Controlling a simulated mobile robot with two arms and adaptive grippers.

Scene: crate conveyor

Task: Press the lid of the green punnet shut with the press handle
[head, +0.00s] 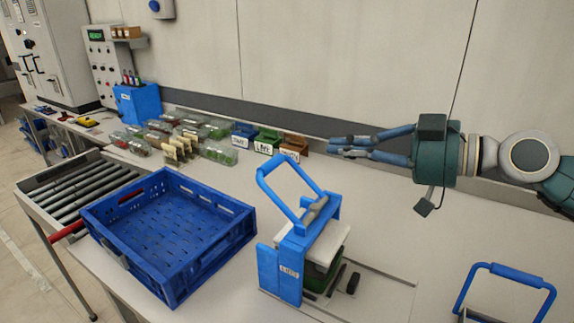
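A blue press (283,272) with a raised looped press handle (270,184) stands on the front middle of the bench. A green punnet (318,273) sits inside it under a pale plate (325,243). The plate and frame hide most of the punnet, so I cannot tell how its lid sits. My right gripper (336,146) reaches in from the right, above and behind the press, apart from the handle. Its fingers point left with a small gap between them and nothing held. My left gripper is not in view.
A blue crate (232,243) stands left of the press, beside a roller conveyor (70,188). Another blue handle (505,271) is at the lower right. Clear punnets (220,155) and small labelled bins (267,141) line the back. The bench right of the press is mostly clear.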

